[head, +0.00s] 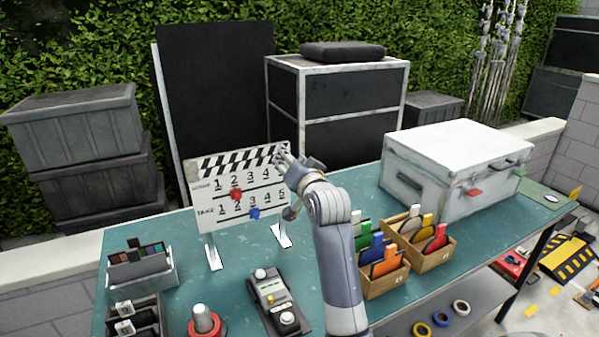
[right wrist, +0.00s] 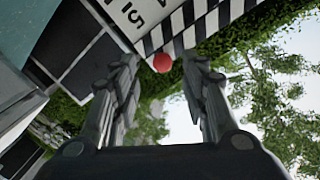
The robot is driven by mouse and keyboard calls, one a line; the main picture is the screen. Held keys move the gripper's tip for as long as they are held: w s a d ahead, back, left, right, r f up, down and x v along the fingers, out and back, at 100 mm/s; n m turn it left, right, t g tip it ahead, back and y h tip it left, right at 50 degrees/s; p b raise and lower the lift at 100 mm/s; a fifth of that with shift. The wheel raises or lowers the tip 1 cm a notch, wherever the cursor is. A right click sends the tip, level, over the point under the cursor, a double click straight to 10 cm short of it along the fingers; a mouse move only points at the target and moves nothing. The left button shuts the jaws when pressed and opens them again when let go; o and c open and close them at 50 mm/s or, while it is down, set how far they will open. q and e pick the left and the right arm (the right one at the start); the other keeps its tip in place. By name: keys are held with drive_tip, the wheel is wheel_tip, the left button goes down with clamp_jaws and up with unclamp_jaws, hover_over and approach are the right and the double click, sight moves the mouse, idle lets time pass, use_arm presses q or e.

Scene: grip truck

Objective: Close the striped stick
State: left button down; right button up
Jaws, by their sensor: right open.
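The striped stick (head: 238,160) lies along the top of a white clapperboard (head: 212,200) that stands on the teal table. In the right wrist view the black-and-white striped stick (right wrist: 205,25) crosses the top, with a red ball (right wrist: 163,63) at its edge. I cannot tell whether there is a gap between stick and board. My right gripper (head: 284,155) is at the board's upper right corner. In the right wrist view its fingers (right wrist: 161,75) are apart, and the red ball shows between their tips. Contact cannot be told. My left gripper is not in view.
A white case (head: 455,150) stands at the table's right. Wooden boxes of coloured cards (head: 385,285) are right of my arm. A control box (head: 272,300), a red knob (head: 204,322) and a palette tray (head: 140,270) are in front. Black cases (head: 335,95) stand behind.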

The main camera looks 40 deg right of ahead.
drive_tip(key=v, duration=0.7)
drive_tip(key=shift+s, duration=0.25)
drive_tip(key=shift+f, duration=0.1)
